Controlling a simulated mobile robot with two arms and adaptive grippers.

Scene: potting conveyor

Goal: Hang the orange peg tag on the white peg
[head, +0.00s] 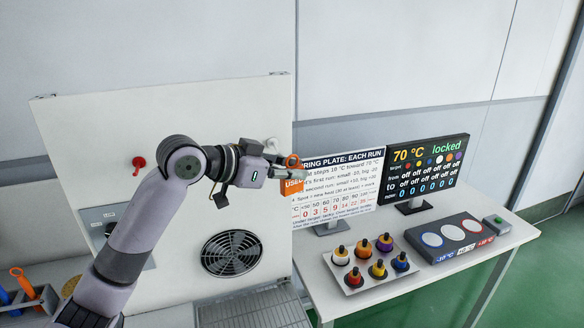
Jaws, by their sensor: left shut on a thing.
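My left gripper (284,168) is shut on the orange peg tag (291,187), which hangs just under the fingertips and bears the word "USED". The gripper points right, in front of the right edge of the white cabinet panel and the left edge of the sign board. My right gripper is not in view.
A white cabinet (80,140) with a red knob (138,162) and a round fan grille (231,253) stands behind my arm. On the white table (425,285) are a text board (345,185), a dark display (428,165), several coloured knobs on a plate (345,283) and a three-disc box (452,238).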

